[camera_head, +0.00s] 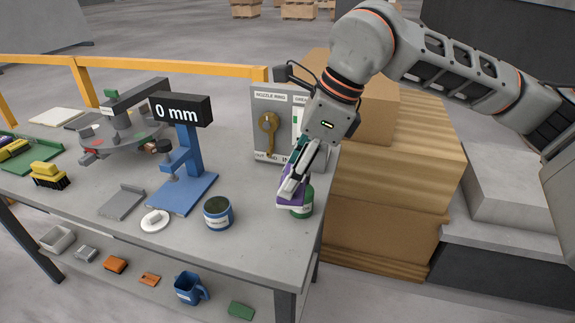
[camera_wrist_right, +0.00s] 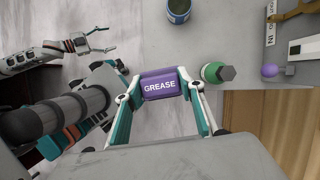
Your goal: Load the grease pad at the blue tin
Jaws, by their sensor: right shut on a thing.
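My right gripper (camera_head: 288,187) is shut on the purple grease pad (camera_head: 290,199). The pad, labelled GREASE (camera_wrist_right: 159,86), sits between both fingers in the right wrist view. The blue tin (camera_head: 217,212) stands upright on the bench, left of the pad in the head view, apart from it. Its open top shows dark contents. The tin also shows at the top of the right wrist view (camera_wrist_right: 179,9). My left gripper (camera_wrist_right: 108,39) shows at the upper left of the right wrist view, open and empty, away from the tin and pad. It is out of the head view.
A green bottle (camera_wrist_right: 212,72) stands at the bench edge close to the pad. A white dish (camera_head: 155,221) and a blue gauge stand (camera_head: 182,193) are left of the tin. A nozzle panel (camera_head: 268,125) stands behind. Stacked boxes (camera_head: 390,205) fill the right side.

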